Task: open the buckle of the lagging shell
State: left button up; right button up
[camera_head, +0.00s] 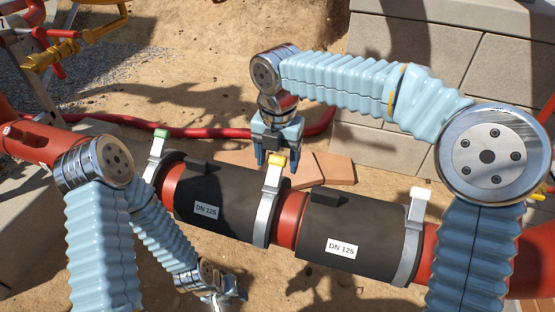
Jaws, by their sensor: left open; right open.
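Two black lagging shells, the left one (228,187) and the right one (345,228), both labelled DN 125, sit around a red pipe. Silver bands circle the pipe with coloured buckles on top: a green buckle (161,133) at the left, a yellow buckle (279,160) in the middle and a white buckle (420,193) at the right. My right gripper (277,158) is open, pointing down, its fingers to either side of the yellow buckle in the picture; I cannot tell whether it touches. My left gripper (232,298) is low in front of the pipe, open, partly cut off by the bottom edge.
The red pipe (290,213) runs across the view, sloping down to the right. A red hose (205,132) and paving slabs (325,168) lie behind it on sand. A block wall (450,55) stands at the back right.

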aim_at(275, 169)
jog(key=c, duration=1)
jog(key=shift+s, duration=0.1)
jog(key=t, duration=0.1)
jog(key=s+t+b, duration=0.1)
jog(key=t+h+b, duration=0.1)
jog(key=shift+s+a+r+t, duration=0.25)
jog(key=shift+r+t, duration=0.05)
jog(key=shift+r, duration=0.1)
jog(key=shift+s+a+r+t+h+b, duration=0.2)
jog(key=shift+s+t+h+b, duration=0.2)
jog(key=shift+t+b, duration=0.45)
jog(key=t, duration=0.1)
jog(key=s+t+b, duration=0.1)
jog(key=t+h+b, duration=0.1)
jog(key=shift+s+a+t, duration=0.25)
jog(key=shift+s+t, duration=0.1)
jog(key=shift+s, duration=0.05)
jog(key=shift+s+a+f+t+h+b, duration=0.15)
jog(key=shift+s+t+h+b, duration=0.3)
jog(key=shift+t+b, duration=0.65)
jog(key=shift+s+a+t+h+b, duration=0.25)
jog(key=shift+s+t+b, duration=0.3)
jog(key=shift+t+b, duration=0.5)
jog(key=shift+s, duration=0.1)
